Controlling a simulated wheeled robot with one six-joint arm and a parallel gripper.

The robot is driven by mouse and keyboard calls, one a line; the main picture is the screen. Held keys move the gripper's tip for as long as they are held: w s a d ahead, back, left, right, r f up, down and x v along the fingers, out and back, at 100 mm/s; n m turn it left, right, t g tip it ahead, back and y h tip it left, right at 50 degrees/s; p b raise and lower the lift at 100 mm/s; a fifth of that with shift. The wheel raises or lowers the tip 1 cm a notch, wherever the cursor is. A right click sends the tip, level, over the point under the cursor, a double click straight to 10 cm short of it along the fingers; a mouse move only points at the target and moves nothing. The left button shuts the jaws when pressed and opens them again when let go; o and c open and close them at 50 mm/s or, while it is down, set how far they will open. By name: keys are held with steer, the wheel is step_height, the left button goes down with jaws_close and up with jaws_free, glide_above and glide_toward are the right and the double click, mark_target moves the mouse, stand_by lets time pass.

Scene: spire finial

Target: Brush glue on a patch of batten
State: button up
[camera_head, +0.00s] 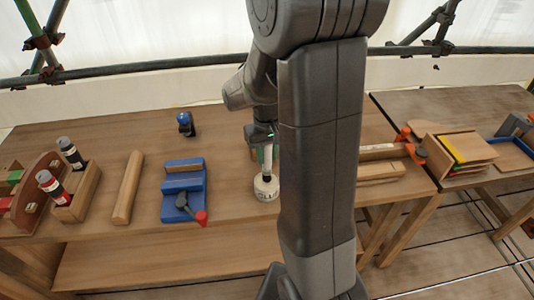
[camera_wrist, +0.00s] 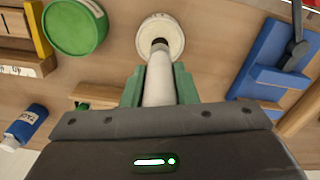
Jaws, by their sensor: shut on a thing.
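My gripper (camera_head: 262,140) is shut on a white-handled brush (camera_head: 267,158), held roughly upright at the middle of the bench. In the wrist view, the brush (camera_wrist: 158,80) sits between green fingers. Its dark lower end is at the mouth of a round cream pot (camera_wrist: 176,38); I cannot tell how deep it reaches. The pot (camera_head: 266,190) also shows directly below my gripper in the head view. Wooden strips, likely the batten (camera_head: 380,172), lie at the bench's right end beside orange clamp parts (camera_head: 405,135). My arm hides part of them.
A blue vise-like fixture (camera_head: 183,185) with a red-tipped handle and a wooden bar (camera_head: 128,187) are left of the pot. A blue bottle (camera_head: 185,123) stands behind. A green round tin (camera_wrist: 75,27) is near the pot. Bottles in a wooden holder (camera_head: 75,195) are far left.

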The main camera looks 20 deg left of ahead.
steer(key=shift+f+b, duration=0.4)
steer(key=shift+f, duration=0.15)
stand_by(1.4)
steer(key=shift+r+p, duration=2.85)
steer(key=shift+r, duration=0.75)
steer(key=shift+f, duration=0.1)
